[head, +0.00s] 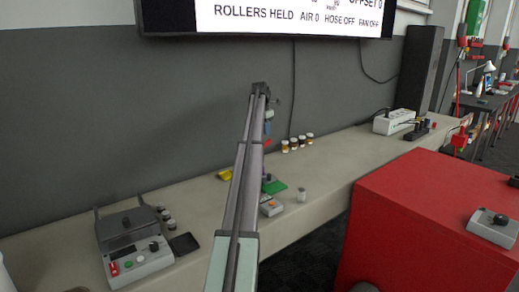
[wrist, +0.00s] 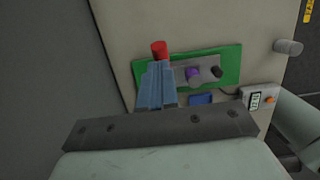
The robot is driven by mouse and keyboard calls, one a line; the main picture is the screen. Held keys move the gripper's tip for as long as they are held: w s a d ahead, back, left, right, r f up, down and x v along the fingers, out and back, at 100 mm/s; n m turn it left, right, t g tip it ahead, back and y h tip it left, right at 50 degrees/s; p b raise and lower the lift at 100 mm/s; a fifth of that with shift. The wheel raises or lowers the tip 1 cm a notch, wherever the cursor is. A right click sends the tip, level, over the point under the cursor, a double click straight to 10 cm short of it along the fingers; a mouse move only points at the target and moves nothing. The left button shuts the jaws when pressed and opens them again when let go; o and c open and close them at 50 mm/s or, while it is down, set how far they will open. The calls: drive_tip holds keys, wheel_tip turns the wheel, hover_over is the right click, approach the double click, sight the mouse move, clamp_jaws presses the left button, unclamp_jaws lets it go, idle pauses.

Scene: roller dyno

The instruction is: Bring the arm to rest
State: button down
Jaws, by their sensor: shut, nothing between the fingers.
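My arm rises through the middle of the head view, and its gripper (head: 267,128) hangs above the bench, partly hidden behind the arm. In the wrist view the blue fingers of my gripper (wrist: 158,68) are together with nothing held between them. A red cylinder (wrist: 160,48) shows just past the fingertips; I cannot tell whether they touch it. Beyond the fingers lies a green mat (wrist: 228,58) with a grey block (wrist: 190,72) bearing a purple knob and a dark knob. The green mat also shows in the head view (head: 275,187).
The long bench (head: 340,160) carries a console (head: 135,245) at left, several small jars (head: 297,143), a metal cylinder (head: 301,194), a small meter box (head: 271,207) and a white power box (head: 393,121). A red cabinet (head: 430,225) stands at right. A wall screen (head: 270,18) hangs above.

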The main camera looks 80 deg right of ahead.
drive_tip(key=shift+r, duration=0.45)
